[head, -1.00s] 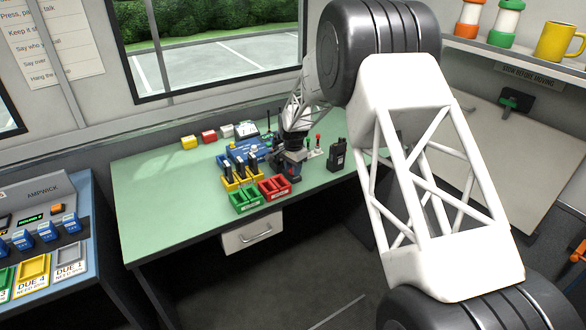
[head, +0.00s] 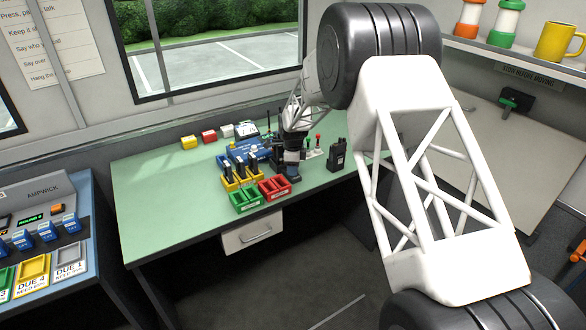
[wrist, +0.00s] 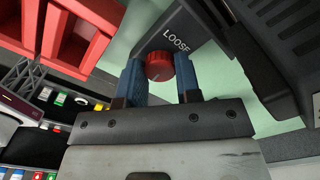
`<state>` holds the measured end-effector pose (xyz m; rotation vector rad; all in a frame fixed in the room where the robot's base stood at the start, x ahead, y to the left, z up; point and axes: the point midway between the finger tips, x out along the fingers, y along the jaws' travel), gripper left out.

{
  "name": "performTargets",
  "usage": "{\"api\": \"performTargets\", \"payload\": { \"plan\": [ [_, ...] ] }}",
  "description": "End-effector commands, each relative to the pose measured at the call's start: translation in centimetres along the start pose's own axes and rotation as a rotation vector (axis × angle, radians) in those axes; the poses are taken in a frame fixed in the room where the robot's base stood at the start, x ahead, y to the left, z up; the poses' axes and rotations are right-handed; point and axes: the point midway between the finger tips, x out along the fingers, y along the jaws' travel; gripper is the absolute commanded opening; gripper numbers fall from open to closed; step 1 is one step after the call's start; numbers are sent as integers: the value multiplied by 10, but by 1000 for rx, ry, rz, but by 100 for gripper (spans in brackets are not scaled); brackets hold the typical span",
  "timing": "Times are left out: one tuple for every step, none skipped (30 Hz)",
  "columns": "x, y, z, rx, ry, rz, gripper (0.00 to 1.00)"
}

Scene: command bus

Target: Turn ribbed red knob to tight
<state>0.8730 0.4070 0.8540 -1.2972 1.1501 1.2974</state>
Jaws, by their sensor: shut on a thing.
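The ribbed red knob (wrist: 159,67) sits in the wrist view between the two blue fingertips of my gripper (wrist: 160,78). The gripper is shut on the knob, one finger on each side. The word LOOSE (wrist: 176,40) is printed on the dark grey block just beyond the knob. No tight mark is visible in the wrist view. In the head view my gripper (head: 291,165) is down at the table behind the red bin, and the knob is hidden there.
A red bin (head: 275,188), a green bin (head: 246,201) and yellow bins (head: 231,185) stand close in front and left of my gripper. A black radio (head: 337,155) stands to the right. The left side of the green table (head: 155,210) is clear.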

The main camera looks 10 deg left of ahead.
Motion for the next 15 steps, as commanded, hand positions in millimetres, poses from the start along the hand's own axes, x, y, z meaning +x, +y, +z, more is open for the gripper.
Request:
{"api": "performTargets", "payload": {
  "plan": [
    [-1,0,0,25,0,-1,8],
    [-1,0,0,42,0,-1,8],
    [-1,0,0,61,0,-1,8],
    [-1,0,0,73,0,-1,8],
    [-1,0,0,85,0,-1,8],
    [-1,0,0,98,0,-1,8],
    [-1,0,0,106,0,-1,8],
    [-1,0,0,113,0,-1,8],
    [-1,0,0,122,0,-1,8],
    [-1,0,0,126,0,-1,8],
    [-1,0,0,130,0,-1,8],
    [-1,0,0,133,0,-1,8],
    [-1,0,0,135,0,-1,8],
    [-1,0,0,136,0,-1,8],
    [-1,0,0,137,0,-1,8]
  ]
}}
